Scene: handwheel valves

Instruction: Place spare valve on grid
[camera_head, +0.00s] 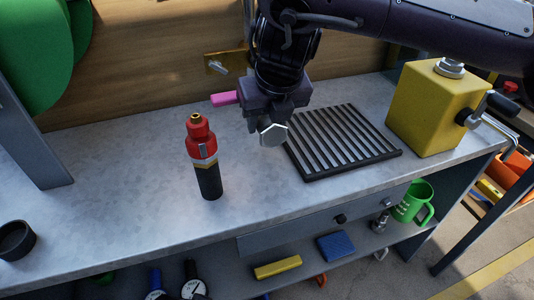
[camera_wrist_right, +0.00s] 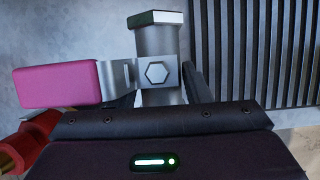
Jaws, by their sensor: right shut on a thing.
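The spare valve is held in my right gripper (camera_head: 272,118). It has a pink handle (camera_head: 224,98) pointing left and a grey metal body with a hexagonal end (camera_head: 273,134). In the right wrist view, the valve body (camera_wrist_right: 158,72) sits between the fingers, with its pink handle (camera_wrist_right: 60,84) to the left. The fingers are mostly hidden behind it. The dark slatted grid (camera_head: 352,169) lies flat on the workbench, just right of the gripper. In the wrist view the grid (camera_wrist_right: 280,50) is at the right, apart from the valve. My left gripper is not in view.
A red and black torch-like bottle (camera_head: 205,165) stands upright on the workbench (camera_head: 110,190), left of the gripper. A yellow block with a valve (camera_head: 432,110) stands right of the grid. A shelf below holds a green mug (camera_head: 412,203) and several small items.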

